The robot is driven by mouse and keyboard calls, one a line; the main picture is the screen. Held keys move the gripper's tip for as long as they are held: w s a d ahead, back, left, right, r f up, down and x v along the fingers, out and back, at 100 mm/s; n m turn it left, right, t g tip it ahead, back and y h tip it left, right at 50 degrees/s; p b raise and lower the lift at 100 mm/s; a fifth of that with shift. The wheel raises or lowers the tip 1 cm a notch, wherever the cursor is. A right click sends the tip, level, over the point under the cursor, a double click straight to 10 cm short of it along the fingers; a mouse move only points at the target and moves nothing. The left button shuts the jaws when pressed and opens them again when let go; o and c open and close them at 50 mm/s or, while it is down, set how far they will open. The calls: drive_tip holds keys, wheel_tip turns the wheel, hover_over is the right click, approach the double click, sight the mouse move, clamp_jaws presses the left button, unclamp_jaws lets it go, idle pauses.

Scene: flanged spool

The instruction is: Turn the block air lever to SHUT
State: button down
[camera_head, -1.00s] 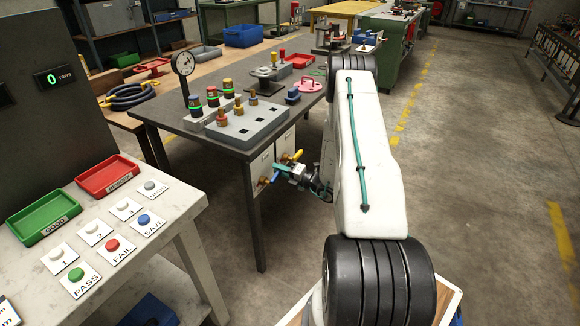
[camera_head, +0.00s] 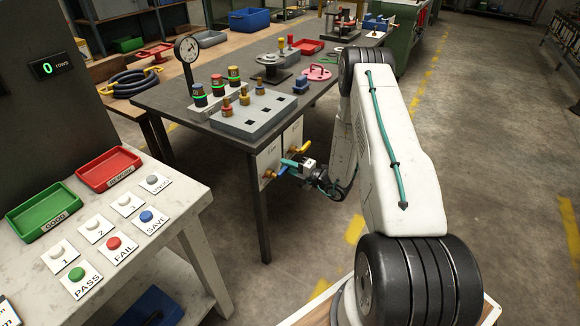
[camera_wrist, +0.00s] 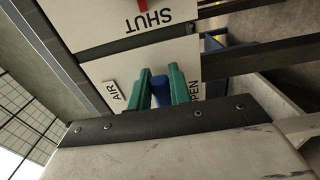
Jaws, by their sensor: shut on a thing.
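The block air lever is blue, in front of a white panel (camera_wrist: 105,68) with AIR and OPEN labels under the table edge. The blue lever shows in the wrist view (camera_wrist: 160,90) between my green fingertips. My gripper (camera_head: 290,163) is shut on it; it also shows in the wrist view (camera_wrist: 163,82). The lever points towards the OPEN side of the panel. The SHUT label (camera_wrist: 150,20) is on the plate farther up in that view. My fingers hide part of the lever, so its exact angle is unclear.
A yellow handle (camera_head: 303,148) is close beside my gripper on the neighbouring panel. The dark table (camera_head: 180,97) carries a grey block (camera_head: 250,122) with brass fittings and a gauge (camera_head: 188,48). A white button bench (camera_head: 185,205) stands at left. Floor to the right is clear.

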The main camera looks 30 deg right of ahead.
drive_tip(key=c, duration=1.3)
unclamp_jaws()
drive_tip(key=v, duration=0.7)
drive_tip(key=shift+s+d, duration=0.15)
drive_tip(key=shift+s, duration=0.2)
